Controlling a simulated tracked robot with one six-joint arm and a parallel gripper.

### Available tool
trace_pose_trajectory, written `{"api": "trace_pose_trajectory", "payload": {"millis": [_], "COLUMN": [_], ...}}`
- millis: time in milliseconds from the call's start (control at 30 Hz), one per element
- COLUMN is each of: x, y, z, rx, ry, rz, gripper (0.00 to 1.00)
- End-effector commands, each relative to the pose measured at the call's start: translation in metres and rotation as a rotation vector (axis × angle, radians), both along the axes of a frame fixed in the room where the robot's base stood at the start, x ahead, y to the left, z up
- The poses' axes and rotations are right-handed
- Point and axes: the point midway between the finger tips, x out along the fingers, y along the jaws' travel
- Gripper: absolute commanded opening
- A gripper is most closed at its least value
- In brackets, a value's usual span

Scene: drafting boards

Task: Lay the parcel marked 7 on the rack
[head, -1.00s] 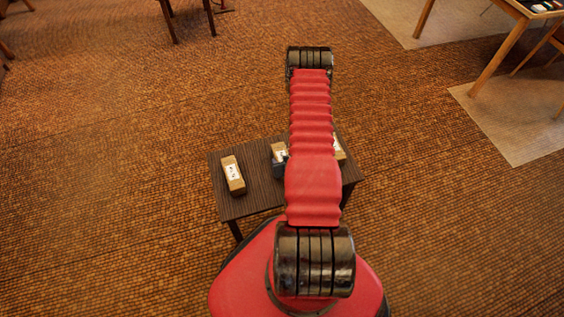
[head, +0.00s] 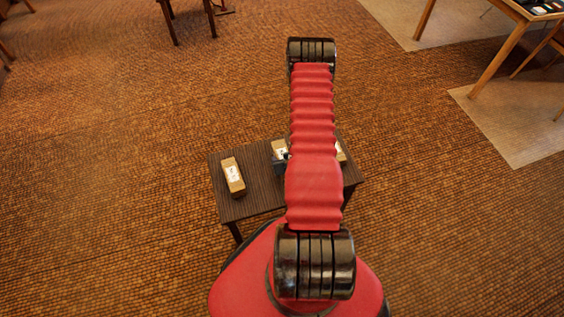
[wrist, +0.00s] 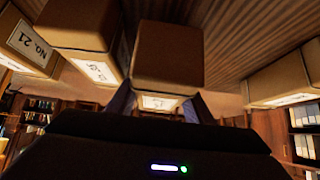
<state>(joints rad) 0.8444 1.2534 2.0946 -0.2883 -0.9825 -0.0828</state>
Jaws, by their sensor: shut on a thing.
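My gripper (wrist: 158,108) is shut on a brown box-shaped parcel (wrist: 167,55) in the wrist view. Its white label is tilted and foreshortened, so I cannot read its number for sure. In the head view my gripper (head: 281,164) is mostly hidden by my red arm, at the near end of a middle parcel (head: 279,147) over a dark small table (head: 245,206). Another parcel (head: 233,178) lies on the table's left side, and one more (head: 340,153) shows partly behind my arm. I cannot make out a 7 on any label, nor a rack.
In the wrist view, a parcel marked No. 21 (wrist: 25,45) and another parcel (wrist: 85,30) sit close on the left. A parcel (wrist: 278,82) stands apart on the right. The floor around the table is open; a wooden desk (head: 500,60) stands far right.

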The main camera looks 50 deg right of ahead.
Motion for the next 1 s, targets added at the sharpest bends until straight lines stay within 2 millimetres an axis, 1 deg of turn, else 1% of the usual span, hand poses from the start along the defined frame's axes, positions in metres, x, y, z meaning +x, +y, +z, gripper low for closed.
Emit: {"api": "trace_pose_trajectory", "payload": {"millis": [33,300,500,700,1000], "x": [0.001,0.001,0.001,0.0,0.0], "y": [-0.001,-0.001,-0.001,0.0,0.0], "z": [0.009,0.046,0.063,0.069,0.069], "rx": [-0.003,-0.003,-0.002,0.0,0.0], "ry": [-0.003,-0.003,-0.001,0.0,-0.001], "rz": [0.0,0.0,-0.001,0.0,0.0], "gripper": [0.06,0.06,0.06,0.06,0.06]}}
